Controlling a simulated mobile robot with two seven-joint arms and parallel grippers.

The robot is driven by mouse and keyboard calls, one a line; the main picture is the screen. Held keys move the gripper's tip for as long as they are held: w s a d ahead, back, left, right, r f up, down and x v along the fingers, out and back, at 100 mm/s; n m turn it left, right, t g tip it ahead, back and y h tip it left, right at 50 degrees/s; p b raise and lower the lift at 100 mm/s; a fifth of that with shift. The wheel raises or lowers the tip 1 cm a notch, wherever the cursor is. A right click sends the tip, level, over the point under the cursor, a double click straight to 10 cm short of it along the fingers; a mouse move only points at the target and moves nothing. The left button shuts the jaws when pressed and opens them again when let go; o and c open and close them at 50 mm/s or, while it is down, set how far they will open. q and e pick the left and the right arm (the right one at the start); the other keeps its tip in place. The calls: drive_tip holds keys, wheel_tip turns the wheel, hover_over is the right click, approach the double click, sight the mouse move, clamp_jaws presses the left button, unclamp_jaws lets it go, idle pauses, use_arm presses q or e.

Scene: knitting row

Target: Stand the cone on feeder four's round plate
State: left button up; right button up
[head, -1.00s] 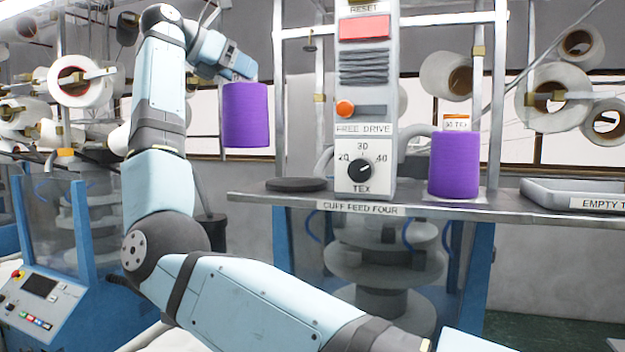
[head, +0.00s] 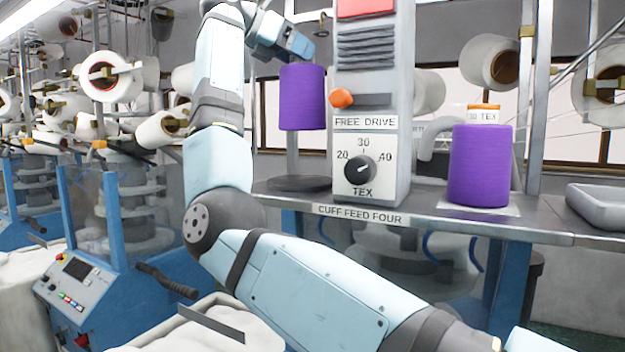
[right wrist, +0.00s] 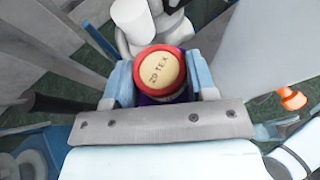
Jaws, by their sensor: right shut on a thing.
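My right gripper (head: 299,54) is shut on the top of a purple cone (head: 303,98) and holds it upright in the air. In the right wrist view the cone's top (right wrist: 160,70) is cream with a red rim and reads what looks like 20 TEX, between the two blue fingers. Feeder four's round plate (head: 299,184) is a dark flat disc on the shelf, left of the dial box. In the head view the cone hangs above the plate with a clear gap; whether it is centred in depth I cannot tell. My left gripper is not in view.
The dial box (head: 366,120) stands close right of the plate, with an orange knob (head: 341,98). Another purple cone (head: 480,165), marked 30 TEX, stands on the shelf further right. A grey tray (head: 597,203) is at the right end. The shelf (head: 430,215) edge reads CUFF FEED FOUR.

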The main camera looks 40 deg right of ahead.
sight(297, 103)
drive_tip(key=shift+f, duration=0.1)
wheel_tip(297, 103, down, 5)
drive_tip(key=shift+w+a+p, duration=0.1)
drive_tip(key=shift+a+p, duration=0.05)
drive_tip(key=shift+p, duration=0.25)
drive_tip(key=shift+f, duration=0.35)
wheel_tip(297, 103, down, 3)
drive_tip(key=shift+f+p, duration=0.15)
drive_tip(key=shift+p, duration=0.3)
drive_tip(key=shift+f, duration=0.35)
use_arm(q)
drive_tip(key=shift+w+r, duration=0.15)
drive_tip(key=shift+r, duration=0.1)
use_arm(e)
drive_tip(key=shift+f, duration=0.1)
drive_tip(key=o, duration=1.4)
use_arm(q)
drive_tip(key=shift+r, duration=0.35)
